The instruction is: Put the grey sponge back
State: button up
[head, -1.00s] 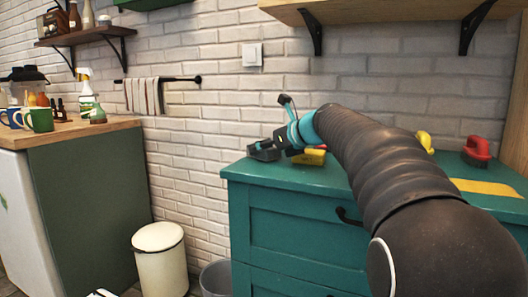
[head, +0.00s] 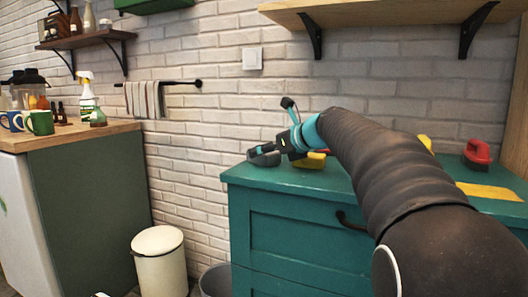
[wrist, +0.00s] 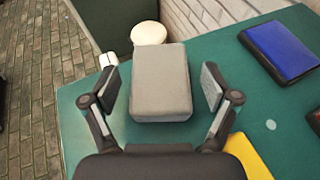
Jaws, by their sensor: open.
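The grey sponge (wrist: 161,82) is a pale grey block in the wrist view, near the edge of the teal cabinet top (wrist: 262,105). It appears to lie on that top. My gripper (wrist: 160,89) is open, with one finger on each side of the sponge. A gap shows between each finger and the sponge's sides. In the head view my gripper (head: 267,153) is low over the left end of the cabinet top (head: 240,172). The sponge is hard to tell from the dark fingers there.
A blue pad with a dark base (wrist: 282,50) and a yellow item (wrist: 246,158) lie to the right of the sponge. A red-handled brush (head: 477,152) and a yellow strip (head: 490,191) are farther right. A white bin (head: 159,262) stands on the floor left of the cabinet.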

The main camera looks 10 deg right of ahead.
jog(key=v, duration=1.1)
jog(key=shift+p, duration=0.35)
